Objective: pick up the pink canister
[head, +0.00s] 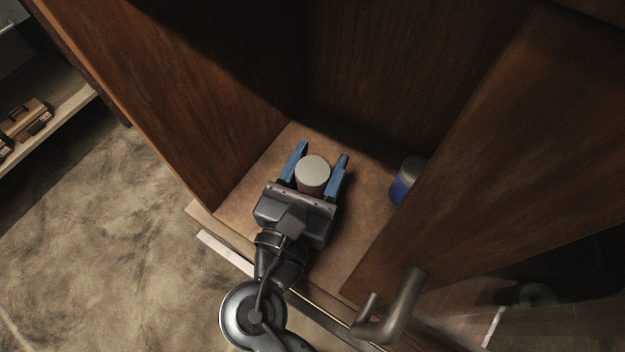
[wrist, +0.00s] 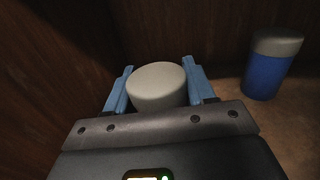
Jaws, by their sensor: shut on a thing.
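A canister (head: 313,172) with a round pale grey lid stands between the blue fingers of my gripper (head: 321,157) inside a wooden cabinet. Its lid also shows in the wrist view (wrist: 157,87). My gripper is shut on this canister, with one finger on each side of it.
A blue canister (head: 404,181) with a grey lid stands to the right on the cabinet floor (head: 352,232), apart from my gripper; it also shows in the wrist view (wrist: 268,74). An open door with a metal handle (head: 398,309) is at the right. Wooden walls stand close on the left and behind.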

